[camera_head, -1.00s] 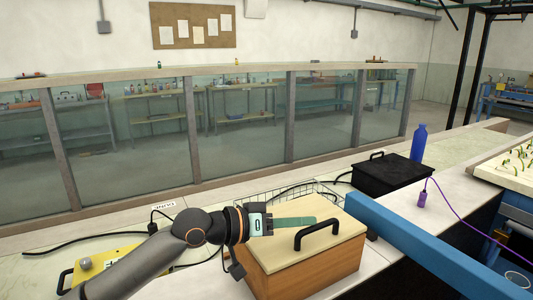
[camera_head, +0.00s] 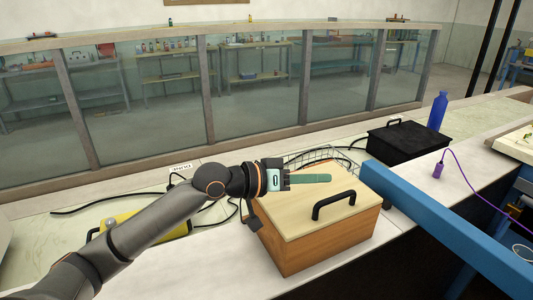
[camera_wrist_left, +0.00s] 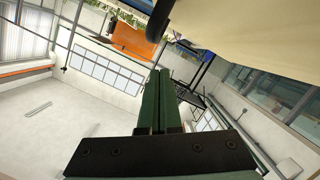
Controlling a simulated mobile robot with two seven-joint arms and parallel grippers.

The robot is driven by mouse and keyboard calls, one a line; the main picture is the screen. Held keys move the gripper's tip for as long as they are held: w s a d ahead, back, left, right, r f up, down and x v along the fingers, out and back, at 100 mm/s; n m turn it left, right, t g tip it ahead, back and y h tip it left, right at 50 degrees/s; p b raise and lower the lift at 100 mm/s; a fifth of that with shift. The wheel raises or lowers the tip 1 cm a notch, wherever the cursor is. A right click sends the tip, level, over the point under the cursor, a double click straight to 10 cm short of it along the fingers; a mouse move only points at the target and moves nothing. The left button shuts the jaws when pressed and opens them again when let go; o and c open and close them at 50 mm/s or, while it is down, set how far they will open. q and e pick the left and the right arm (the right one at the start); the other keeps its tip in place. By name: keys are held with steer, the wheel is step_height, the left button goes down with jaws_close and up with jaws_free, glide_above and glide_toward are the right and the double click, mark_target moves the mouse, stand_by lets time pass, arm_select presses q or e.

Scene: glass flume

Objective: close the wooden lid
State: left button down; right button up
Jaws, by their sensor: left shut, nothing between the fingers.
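The wooden box (camera_head: 318,248) stands on the pale bench, lower right of centre in the head view. Its lighter wooden lid (camera_head: 290,216) looks flat over the top, with no clear gap at the front; the back edge is partly hidden by my gripper. A black handle (camera_head: 333,205) is on the lid. My left gripper (camera_head: 328,178) is shut and empty, its green fingers over the lid's back part, behind the handle. I cannot tell whether they touch it. In the left wrist view the shut fingers (camera_wrist_left: 158,75) show below the dark handle (camera_wrist_left: 159,18) and pale lid (camera_wrist_left: 245,28).
A wire basket (camera_head: 318,157) is behind the box. A blue beam (camera_head: 440,225) runs close along its right. A black case (camera_head: 404,142) and blue bottle (camera_head: 438,111) stand farther back. A yellow case (camera_head: 115,228) and cables lie left. The glass flume (camera_head: 250,100) spans the back.

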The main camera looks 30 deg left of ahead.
arm_select(q)
steer(key=shift+w+a+r+p, duration=0.1)
steer(key=shift+a+r+p, duration=0.25)
steer(key=shift+r, duration=0.35)
steer(key=shift+s+a+f+b, duration=0.45)
steer(key=shift+s+a+b, duration=0.25)
steer(key=shift+a+b, duration=0.1)
steer(key=b+v, duration=0.2)
steer(key=v, duration=0.3)
steer(key=shift+s+d+r, duration=0.1)
steer(key=shift+d+r, duration=0.05)
steer(key=shift+d, duration=0.1)
steer(key=shift+r+b+v, duration=0.2)
steer(key=shift+b+v, duration=0.25)
steer(key=shift+v, duration=1)
arm_select(e)
steer(key=shift+a+f, duration=0.15)
steer(key=shift+f, duration=0.55)
steer(key=shift+a+f, duration=0.1)
steer(key=shift+f, duration=0.6)
